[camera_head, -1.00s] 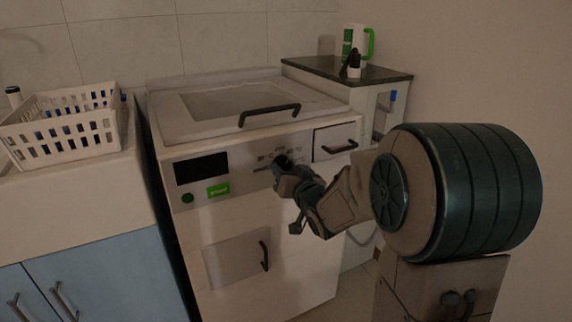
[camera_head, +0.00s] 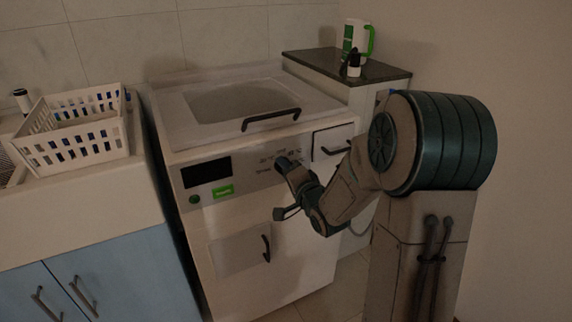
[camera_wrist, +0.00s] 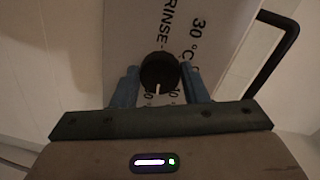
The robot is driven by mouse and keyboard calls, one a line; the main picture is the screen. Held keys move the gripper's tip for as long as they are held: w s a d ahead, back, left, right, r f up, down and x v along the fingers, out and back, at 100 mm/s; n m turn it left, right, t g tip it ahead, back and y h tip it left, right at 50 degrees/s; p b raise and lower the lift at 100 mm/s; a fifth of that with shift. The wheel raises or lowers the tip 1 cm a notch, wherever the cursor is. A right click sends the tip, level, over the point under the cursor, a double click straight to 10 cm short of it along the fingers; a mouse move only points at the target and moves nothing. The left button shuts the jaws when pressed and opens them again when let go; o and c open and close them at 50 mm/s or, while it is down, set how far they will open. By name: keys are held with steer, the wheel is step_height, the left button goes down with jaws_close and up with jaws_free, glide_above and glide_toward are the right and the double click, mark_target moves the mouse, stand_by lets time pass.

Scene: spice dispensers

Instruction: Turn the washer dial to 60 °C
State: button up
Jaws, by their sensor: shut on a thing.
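The washer (camera_head: 235,130) is a white top-loading machine with a front panel. Its dial (camera_wrist: 160,72) is a round black knob with a white pointer line, which points down in the wrist view. My gripper (camera_wrist: 160,84) has one blue finger on each side of the dial and is shut on it. In the head view my gripper (camera_head: 284,166) is at the panel and hides the dial. Panel print reading "30 °C" and "RINSE" shows above the dial in the wrist view; other marks are partly hidden by the fingers and knob.
A black handle (camera_wrist: 278,62) juts out right of the panel in the wrist view. The panel has a dark display (camera_head: 206,172) and green label (camera_head: 223,191).

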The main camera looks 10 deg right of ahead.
steer(key=shift+m+p, duration=0.85)
steer(key=shift+m, duration=0.45)
steer(key=o, duration=1)
steer(key=shift+b+v, duration=5.7)
steer(key=shift+v, duration=1.25)
